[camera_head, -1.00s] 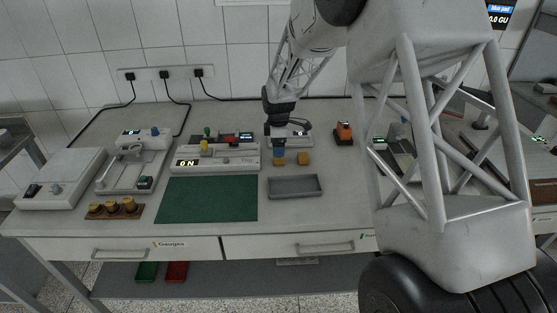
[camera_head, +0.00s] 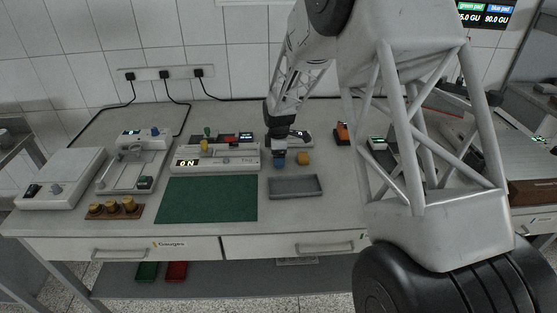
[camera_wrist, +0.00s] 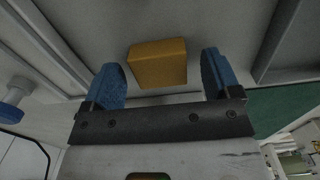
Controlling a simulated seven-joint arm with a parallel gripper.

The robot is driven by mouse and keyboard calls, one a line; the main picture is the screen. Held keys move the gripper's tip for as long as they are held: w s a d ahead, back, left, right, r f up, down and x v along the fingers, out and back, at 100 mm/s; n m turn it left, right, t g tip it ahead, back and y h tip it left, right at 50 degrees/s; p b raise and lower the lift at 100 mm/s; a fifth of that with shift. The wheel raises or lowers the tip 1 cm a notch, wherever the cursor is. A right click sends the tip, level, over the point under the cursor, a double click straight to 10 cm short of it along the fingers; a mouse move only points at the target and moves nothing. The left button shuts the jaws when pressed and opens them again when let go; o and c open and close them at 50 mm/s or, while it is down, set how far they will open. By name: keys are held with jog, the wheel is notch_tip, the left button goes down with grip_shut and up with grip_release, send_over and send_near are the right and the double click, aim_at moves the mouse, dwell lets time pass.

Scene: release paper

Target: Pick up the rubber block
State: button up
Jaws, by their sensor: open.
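My gripper (camera_head: 279,161) points down over the table behind the grey tray, with blue fingertips. In the wrist view my gripper (camera_wrist: 161,62) is open, one blue finger on each side of an orange-tan block (camera_wrist: 157,63). The block lies on the pale table top, just beyond or between the fingertips; contact is not visible.
An empty grey tray (camera_head: 295,195) lies in front of the gripper. A green mat (camera_head: 206,208) is left of it, with a device showing "ON" (camera_head: 218,164) behind. An orange-and-black device (camera_head: 342,133) stands at the back right. Brass weights (camera_head: 112,209) stand at the left.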

jog(key=c, duration=1)
jog(key=shift+r, duration=0.15)
jog(key=shift+r, duration=0.55)
notch_tip(320, 180, up, 2)
jog(key=shift+r, duration=0.1)
jog(key=s+d, duration=0.1)
jog(key=s, duration=0.4)
jog(key=s+r, duration=0.1)
jog(key=s, duration=0.4)
jog(key=s+d, duration=0.1)
jog(key=s, duration=0.4)
jog(key=shift+s+d+r, duration=0.2)
jog(key=shift+s+d, duration=0.1)
jog(key=shift+s, duration=0.1)
